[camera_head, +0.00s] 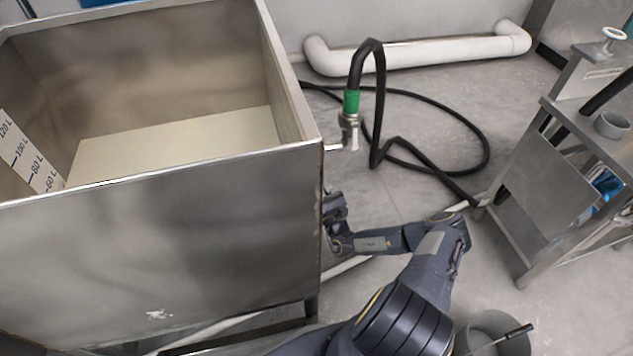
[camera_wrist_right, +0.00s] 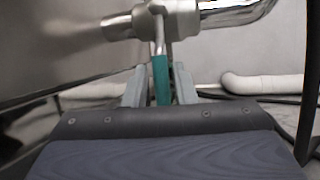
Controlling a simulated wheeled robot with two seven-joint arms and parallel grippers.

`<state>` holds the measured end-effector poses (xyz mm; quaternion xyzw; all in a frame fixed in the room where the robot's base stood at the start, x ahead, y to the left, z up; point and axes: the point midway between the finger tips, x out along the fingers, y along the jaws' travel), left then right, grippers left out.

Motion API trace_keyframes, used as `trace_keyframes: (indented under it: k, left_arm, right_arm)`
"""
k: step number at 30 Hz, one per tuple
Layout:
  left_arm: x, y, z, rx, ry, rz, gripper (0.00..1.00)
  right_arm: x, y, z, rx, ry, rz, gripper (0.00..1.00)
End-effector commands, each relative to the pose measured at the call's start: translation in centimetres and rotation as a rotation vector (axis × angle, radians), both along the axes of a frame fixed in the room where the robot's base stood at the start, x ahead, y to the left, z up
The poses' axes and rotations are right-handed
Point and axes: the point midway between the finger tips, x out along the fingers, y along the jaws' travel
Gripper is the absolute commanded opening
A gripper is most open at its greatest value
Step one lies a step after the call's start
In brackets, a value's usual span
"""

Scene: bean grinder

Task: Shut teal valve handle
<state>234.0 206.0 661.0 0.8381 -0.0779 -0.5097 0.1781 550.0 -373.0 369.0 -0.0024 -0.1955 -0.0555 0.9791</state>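The teal valve handle (camera_wrist_right: 161,80) shows in the right wrist view, hanging down from a metal valve (camera_wrist_right: 165,18) on a pipe. My right gripper (camera_wrist_right: 160,75) has one finger on each side of the handle, with narrow gaps visible, so it looks open around it. In the head view my right gripper (camera_head: 334,208) is beside the right wall of the steel tank (camera_head: 160,250), below the valve fitting (camera_head: 348,128); its fingertips cannot be made out there. The teal handle is not clear in the head view. My left gripper is not in view.
A black hose (camera_head: 378,110) with a green collar (camera_head: 351,101) rises from the fitting and coils on the floor. A white pipe (camera_head: 430,54) runs along the back wall. A steel stand (camera_head: 550,190) is at right, a grey bucket (camera_head: 490,325) at lower right.

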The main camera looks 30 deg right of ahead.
Motion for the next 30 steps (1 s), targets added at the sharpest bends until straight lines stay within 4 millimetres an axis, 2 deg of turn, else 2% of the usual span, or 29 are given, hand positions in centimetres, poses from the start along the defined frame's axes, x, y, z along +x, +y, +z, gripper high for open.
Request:
trace_keyframes:
  k: [2, 12, 24, 30]
  left_arm:
    - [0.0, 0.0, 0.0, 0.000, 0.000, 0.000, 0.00]
    - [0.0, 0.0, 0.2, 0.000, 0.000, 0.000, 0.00]
    - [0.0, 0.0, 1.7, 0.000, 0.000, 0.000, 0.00]
    - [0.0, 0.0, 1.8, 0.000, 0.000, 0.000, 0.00]
  right_arm:
    - [0.0, 0.0, 0.0, -0.001, -0.001, 0.000, 0.35]
    - [-0.4, 0.0, -0.1, -0.002, -0.001, -0.002, 0.35]
    - [-6.0, 0.7, -2.4, 0.000, 0.001, -0.001, 0.35]
    - [-7.1, 0.9, -3.0, 0.000, -0.001, 0.000, 0.35]
